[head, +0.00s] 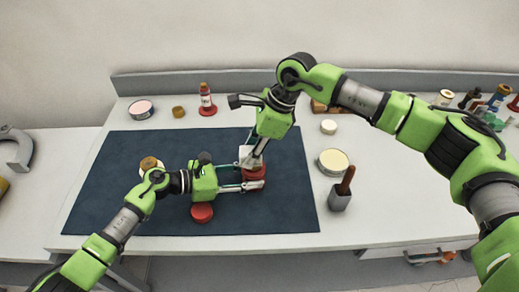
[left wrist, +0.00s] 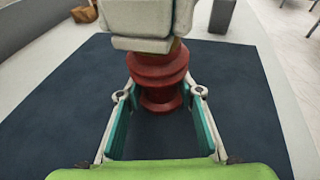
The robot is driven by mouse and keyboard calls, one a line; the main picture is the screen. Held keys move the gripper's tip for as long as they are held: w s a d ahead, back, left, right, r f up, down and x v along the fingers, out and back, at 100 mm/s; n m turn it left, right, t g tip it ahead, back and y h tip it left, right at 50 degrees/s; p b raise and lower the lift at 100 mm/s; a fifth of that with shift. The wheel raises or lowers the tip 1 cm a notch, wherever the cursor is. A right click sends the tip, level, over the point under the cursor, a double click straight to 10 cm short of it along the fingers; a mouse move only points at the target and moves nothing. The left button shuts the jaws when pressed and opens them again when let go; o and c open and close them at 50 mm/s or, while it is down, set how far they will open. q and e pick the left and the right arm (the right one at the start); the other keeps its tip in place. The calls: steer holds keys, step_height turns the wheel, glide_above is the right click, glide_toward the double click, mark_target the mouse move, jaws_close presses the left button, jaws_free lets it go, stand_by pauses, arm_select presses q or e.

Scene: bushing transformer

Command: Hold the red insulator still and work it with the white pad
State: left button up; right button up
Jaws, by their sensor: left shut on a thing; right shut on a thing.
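The red insulator (head: 254,174) stands upright on the dark mat (head: 290,205). It has stacked ribs, seen from close in the left wrist view (left wrist: 158,70). My left gripper (head: 250,178) comes in low from the left and is shut on the insulator, one finger on each side of its lower part. My right gripper (head: 254,156) comes down from above and is shut on the white pad (head: 245,154). In the left wrist view the pad (left wrist: 140,20) is at the insulator's top and hides it. I cannot tell how firmly they touch.
A red round piece (head: 202,212) lies on the mat just below my left gripper. A grey holder (head: 340,200) with a brown handle and an open tin (head: 333,162) stand right of the mat. Small items crowd the far right.

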steer(key=shift+a, duration=1.05)
steer(key=shift+d, duration=2.75)
step_height(320, 180, up, 8)
arm_select(q)
steer(key=o, duration=0.9)
steer(key=shift+a, duration=0.1)
